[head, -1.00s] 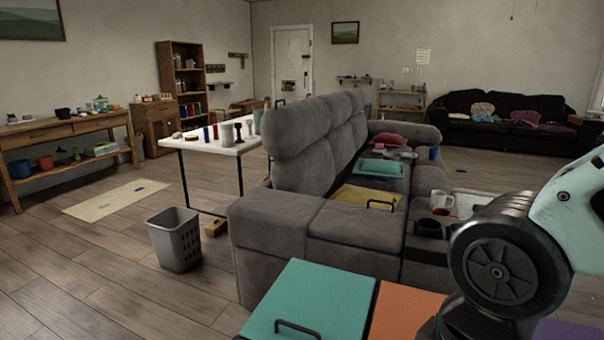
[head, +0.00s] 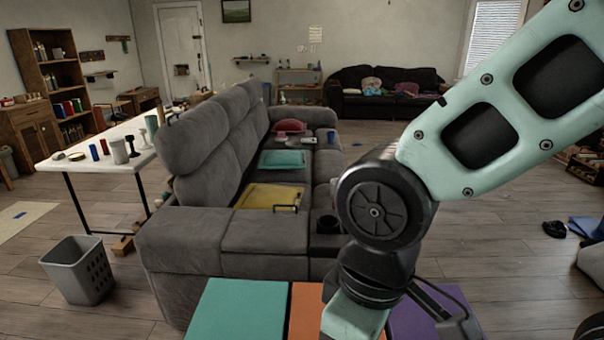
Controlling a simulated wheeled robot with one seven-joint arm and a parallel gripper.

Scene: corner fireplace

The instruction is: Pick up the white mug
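The white mug does not show now. A second ago it stood at the near right of the grey sofa (head: 262,232), by the cup holder (head: 327,222). My arm now covers that part of the sofa. My gripper is not in view; only arm links and a joint show, in front of the sofa's right end.
Teal (head: 235,310), orange (head: 305,308) and purple (head: 425,312) panels lie low in front. A grey basket (head: 78,270) stands at left, near a white table (head: 85,158) holding several objects. A yellow tray (head: 262,197) lies on the sofa. Floor at right is partly open.

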